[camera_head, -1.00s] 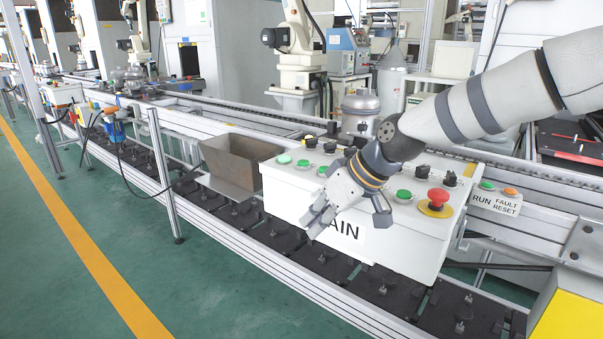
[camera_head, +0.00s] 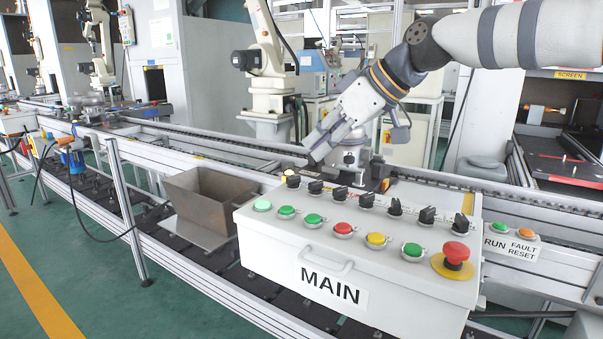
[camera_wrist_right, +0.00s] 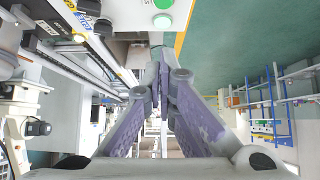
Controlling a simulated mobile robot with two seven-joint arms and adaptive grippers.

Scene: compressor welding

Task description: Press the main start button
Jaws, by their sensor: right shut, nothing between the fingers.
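The white control box (camera_head: 262,240) labelled MAIN (camera_head: 330,287) sits at the front of the line. Its sloped top bears a front row of round buttons: a pale green one (camera_head: 262,205) at the left end, green ones (camera_head: 286,211) (camera_head: 312,219) (camera_head: 412,250), a red one (camera_head: 343,229) and a yellow one (camera_head: 376,240). My right gripper (camera_head: 312,154) is shut and empty. It appears above the back left part of the box, apart from the buttons. The right wrist view shows its closed fingers (camera_wrist_right: 161,72) and a green button (camera_wrist_right: 162,21) beyond them. My left gripper is out of view.
Black selector knobs (camera_head: 366,200) line the back of the box top. A red emergency stop (camera_head: 455,253) is at its right. A brown metal bin (camera_head: 206,196) stands to the left, and a RUN/FAULT RESET panel (camera_head: 514,243) to the right. A compressor (camera_head: 350,158) stands behind.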

